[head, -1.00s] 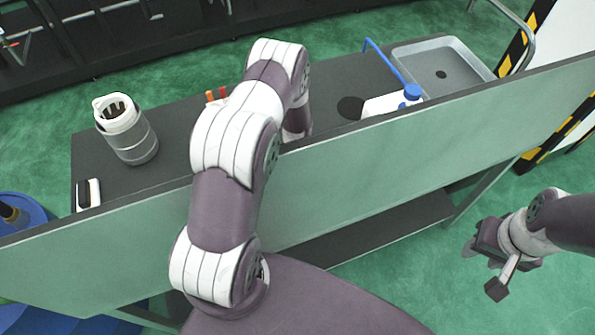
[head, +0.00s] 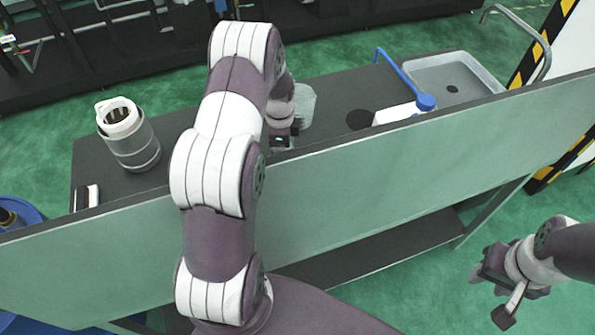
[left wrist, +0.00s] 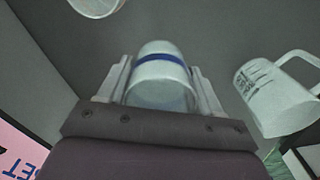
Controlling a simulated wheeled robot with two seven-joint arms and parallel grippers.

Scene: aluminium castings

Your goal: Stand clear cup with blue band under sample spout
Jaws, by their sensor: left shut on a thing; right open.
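The clear cup with a blue band (left wrist: 162,72) is between the fingers of my left gripper (left wrist: 165,88) in the left wrist view. That gripper is shut on it. In the head view the clear cup (head: 304,103) shows just past my left wrist, over the bench, with part of it hidden by the gripper. Whether it touches the bench is unclear. My right gripper (head: 490,292) is open and empty, off the bench's front side.
A green panel (head: 380,170) runs along the bench front. A black disc (head: 360,119) lies between cup and white unit; a metal sink (head: 480,85) is farther right. A printed jug (left wrist: 275,100) shows in the left wrist view.

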